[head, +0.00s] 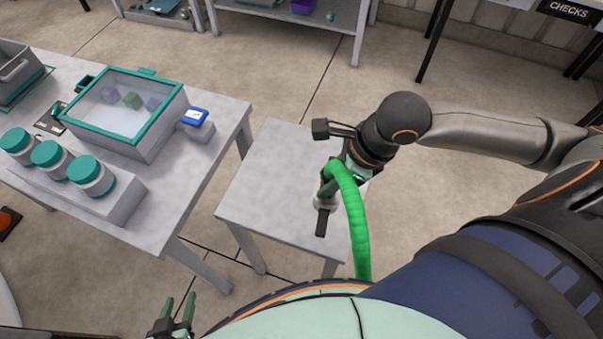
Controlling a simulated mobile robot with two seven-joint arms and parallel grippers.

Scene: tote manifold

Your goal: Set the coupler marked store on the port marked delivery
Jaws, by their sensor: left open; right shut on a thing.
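My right gripper (335,180) is over the small grey table (262,190) and shut on the end of a green hose (356,225), where the coupler would be. The coupler itself is mostly hidden by the gripper and hose. Just below the gripper are a pale round part and a dark bar (321,224); I cannot tell whether they belong to the coupler or to a port. No store or delivery marking is readable. My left gripper (177,308) is open and empty at the bottom left, low and away from both tables.
The larger table (205,165) at left holds a clear-lidded box with a teal rim (165,112), a block with teal-capped jars (90,172) and a blue-topped item (196,117). A shelf (290,28) stands behind. The small table's left part is bare.

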